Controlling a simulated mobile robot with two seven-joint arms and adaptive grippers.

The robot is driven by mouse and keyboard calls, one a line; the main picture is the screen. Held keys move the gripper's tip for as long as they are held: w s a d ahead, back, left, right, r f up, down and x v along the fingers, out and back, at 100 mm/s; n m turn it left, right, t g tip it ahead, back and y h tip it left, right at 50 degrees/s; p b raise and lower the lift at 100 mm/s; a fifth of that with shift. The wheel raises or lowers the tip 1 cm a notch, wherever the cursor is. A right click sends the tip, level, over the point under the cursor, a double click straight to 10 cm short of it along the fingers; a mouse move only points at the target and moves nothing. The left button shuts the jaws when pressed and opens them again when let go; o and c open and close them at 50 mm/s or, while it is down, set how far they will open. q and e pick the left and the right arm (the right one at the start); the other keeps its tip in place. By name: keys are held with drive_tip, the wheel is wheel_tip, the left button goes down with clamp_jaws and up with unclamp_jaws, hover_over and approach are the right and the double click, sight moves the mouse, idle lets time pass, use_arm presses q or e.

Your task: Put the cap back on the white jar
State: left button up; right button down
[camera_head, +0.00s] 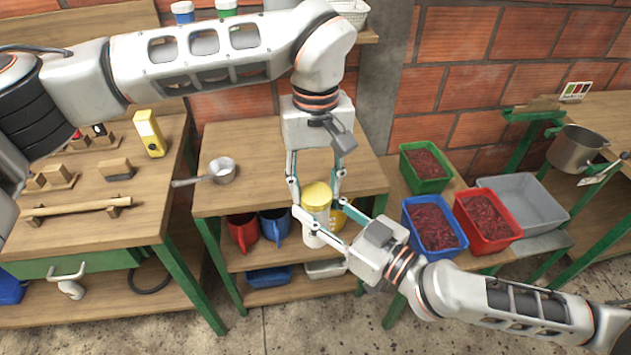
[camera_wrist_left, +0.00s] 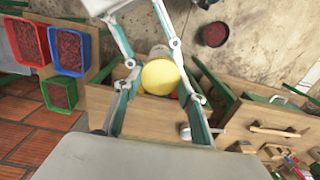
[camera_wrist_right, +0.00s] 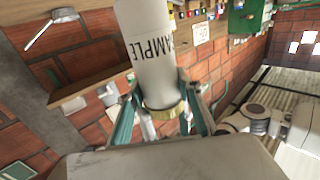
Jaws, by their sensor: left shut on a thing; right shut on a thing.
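The yellow cap (camera_head: 317,193) is at the top of the white jar (camera_head: 312,240), in line with it. My left gripper (camera_head: 316,187) reaches down from above and is shut on the cap, whose round top faces the camera in the left wrist view (camera_wrist_left: 160,77). My right gripper (camera_head: 318,212) comes in from the right, shut on the jar, and holds it in the air in front of the table. The jar, lettered "AMPLE", also shows in the right wrist view (camera_wrist_right: 155,60). Whether the cap is fully seated cannot be told.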

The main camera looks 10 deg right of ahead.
use_arm(q)
drive_tip(key=shift+f, duration=0.15)
drive_tip(key=m, duration=0.9)
drive_tip(key=shift+s+d+m, duration=0.1)
drive_tip(key=shift+d+m, duration=0.1)
drive_tip(key=shift+m, duration=0.2)
drive_tip(key=o, duration=0.7)
drive_tip(key=shift+c, duration=0.2)
drive_tip(key=shift+c, duration=0.4)
